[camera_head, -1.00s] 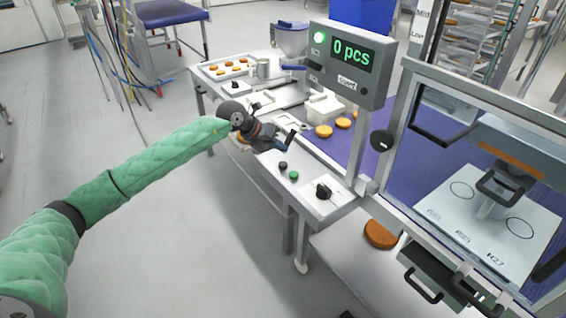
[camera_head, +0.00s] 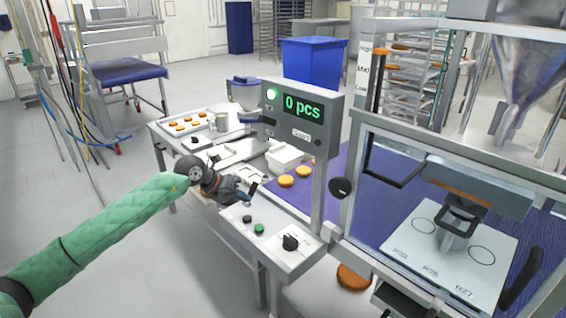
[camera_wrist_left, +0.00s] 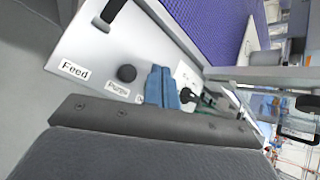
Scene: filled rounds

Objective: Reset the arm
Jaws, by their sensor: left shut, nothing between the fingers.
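My left arm, in a green quilted sleeve, comes in from the left in the head view. My left gripper (camera_head: 246,192) is over the near side of the machine table, close above the button panel (camera_head: 270,240). Its blue fingers (camera_wrist_left: 161,87) are together and empty in the left wrist view. Behind them the panel shows a black knob (camera_wrist_left: 127,73) and labels reading "Feed" and "Purge". My right gripper is in neither view.
A display post (camera_head: 302,112) reading "0 pcs" stands just right of the gripper. A clear-walled press cabinet (camera_head: 440,240) fills the right. A tray (camera_head: 188,122) of rounds lies at the far left end. Open floor lies at left.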

